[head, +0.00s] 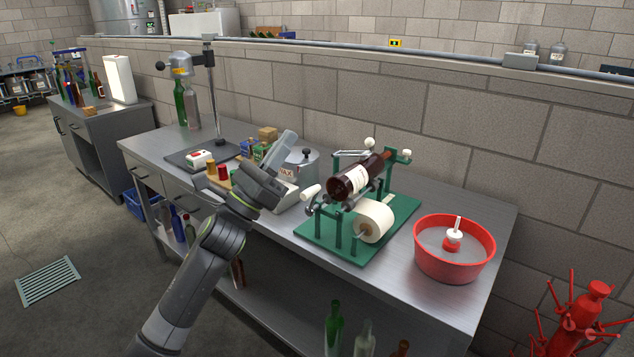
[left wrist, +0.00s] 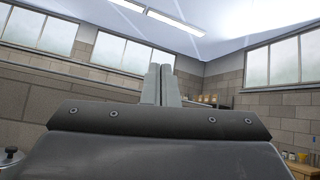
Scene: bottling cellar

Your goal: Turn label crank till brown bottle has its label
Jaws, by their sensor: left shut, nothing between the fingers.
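The brown bottle (head: 341,188) lies tilted on rollers of the green labelling stand (head: 345,247), neck toward the upper right. A white label patch shows on its visible side; how far it wraps around is hidden. A white label roll (head: 374,221) sits at the stand's front. The label crank (head: 311,191), with a pale grip, sticks out at the stand's left. My left gripper (head: 286,138) is shut and empty, raised left of the stand and apart from the crank, its fingers pointing up. In the left wrist view its fingers (left wrist: 161,84) are together against ceiling and windows. My right gripper is out of view.
A wax pot (head: 299,164) stands behind my left gripper, with small boxes and coloured pieces to its left. A red tub (head: 455,250) stands right of the stand. A capping press with bottles (head: 180,103) is at the back left.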

